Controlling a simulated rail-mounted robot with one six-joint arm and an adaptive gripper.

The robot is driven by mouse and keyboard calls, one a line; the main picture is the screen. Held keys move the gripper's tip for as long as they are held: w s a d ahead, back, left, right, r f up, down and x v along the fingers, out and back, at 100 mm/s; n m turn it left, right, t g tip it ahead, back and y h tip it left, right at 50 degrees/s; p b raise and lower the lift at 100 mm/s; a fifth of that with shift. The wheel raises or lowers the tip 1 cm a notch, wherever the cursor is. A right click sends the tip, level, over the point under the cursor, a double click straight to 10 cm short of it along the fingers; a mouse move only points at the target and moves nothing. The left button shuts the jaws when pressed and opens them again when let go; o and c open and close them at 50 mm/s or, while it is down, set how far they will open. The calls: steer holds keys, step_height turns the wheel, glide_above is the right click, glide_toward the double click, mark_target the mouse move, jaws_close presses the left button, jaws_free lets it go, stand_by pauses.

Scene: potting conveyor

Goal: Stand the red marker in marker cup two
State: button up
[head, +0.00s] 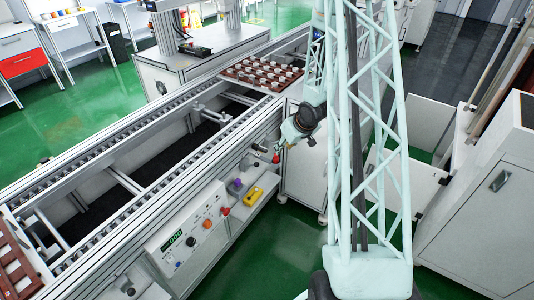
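My gripper (283,146) shows small at the end of my arm, near the conveyor's front side panel, right of centre. Whether its fingers are open or shut is too small to tell. A small red piece (276,158) shows just below the gripper; I cannot tell whether it is the red marker or a fixed part of the panel. I cannot tell whether the gripper touches it. A purple item (236,186) and a yellow item (254,195) sit on the panel's ledge to the lower left. No marker cup can be made out clearly.
The conveyor (150,137) runs diagonally, with a brown tray (262,73) of pale pots at its far part and another brown tray (17,262) at lower left. A control box (187,230) with knobs is on its front. Green floor lies clear in front.

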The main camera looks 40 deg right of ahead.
steer(key=a+r+g+h, duration=0.1)
steer(key=a+r, duration=0.3)
steer(key=r, duration=0.6)
steer(key=a+r, duration=0.4)
steer(key=r, duration=0.5)
steer(key=s+a+r, duration=0.3)
steer(key=a+r, duration=0.2)
steer(key=r, duration=0.2)
steer(key=s+a+r, duration=0.4)
steer(key=a+r, duration=0.1)
steer(key=r, duration=0.2)
steer(key=s+a+r, duration=1.1)
steer(key=s+a, duration=0.3)
steer(key=s+a+r+y, duration=0.1)
steer(key=s+a, duration=0.4)
steer(key=s, duration=0.4)
steer(key=s+a+r+n+g+y, duration=0.1)
steer(key=s+a+r, duration=0.1)
steer(key=s+a, duration=0.3)
steer(key=s, duration=0.3)
steer(key=shift+s+a+n, duration=0.3)
steer(key=shift+s+a, duration=0.05)
steer(key=shift+f, duration=0.1)
step_height(320, 180, down, 8)
steer(key=b, duration=0.8)
